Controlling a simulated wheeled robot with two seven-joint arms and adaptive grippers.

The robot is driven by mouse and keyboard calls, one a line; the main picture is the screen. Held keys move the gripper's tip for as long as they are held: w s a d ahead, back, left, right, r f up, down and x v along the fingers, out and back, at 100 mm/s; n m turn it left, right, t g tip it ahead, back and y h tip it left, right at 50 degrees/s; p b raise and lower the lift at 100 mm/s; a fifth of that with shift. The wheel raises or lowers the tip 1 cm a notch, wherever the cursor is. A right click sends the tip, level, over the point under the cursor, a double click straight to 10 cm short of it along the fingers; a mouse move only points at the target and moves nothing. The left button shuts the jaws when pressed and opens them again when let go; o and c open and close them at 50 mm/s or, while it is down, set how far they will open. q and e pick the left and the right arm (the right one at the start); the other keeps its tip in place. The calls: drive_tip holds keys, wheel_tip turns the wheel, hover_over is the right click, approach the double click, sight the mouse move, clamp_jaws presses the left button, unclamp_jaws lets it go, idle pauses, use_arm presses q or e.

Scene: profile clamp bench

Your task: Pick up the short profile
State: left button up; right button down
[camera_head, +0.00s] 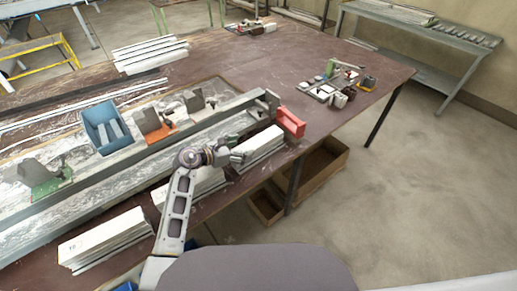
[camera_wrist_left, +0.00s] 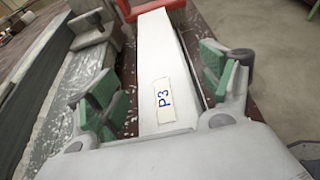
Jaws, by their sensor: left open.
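A white profile labelled P3 (camera_wrist_left: 158,70) runs lengthwise between the fingers in the left wrist view. In the head view, a white profile stack (camera_head: 260,146) lies near the bench's front edge, just beyond my gripper. My left gripper (camera_head: 236,152) is open, with its green pads on either side of the labelled profile in the wrist view (camera_wrist_left: 163,85). The pads look apart from it. Two more white stacks lie along the front edge, one partly behind my arm (camera_head: 195,186) and one at the left (camera_head: 105,238). My right gripper is not in view.
A long metal rail with clamps (camera_head: 130,155) runs beside the stacks. A red block (camera_head: 290,122) stands at the rail's right end and a blue bin (camera_head: 105,128) behind the rail. Small tools (camera_head: 335,82) lie at the right. A wooden crate (camera_head: 318,168) is below the bench.

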sight(250, 146)
use_arm(q)
drive_tip(key=shift+x, duration=0.95)
drive_tip(key=shift+p+x, duration=0.3)
drive_tip(key=shift+x, duration=0.65)
drive_tip(key=shift+c, duration=0.5)
drive_tip(key=c, duration=1.3)
drive_tip(key=shift+o, duration=0.2)
drive_tip(key=shift+r, duration=0.15)
drive_tip(key=shift+r, duration=0.45)
wheel_tip(250, 146, up, 9)
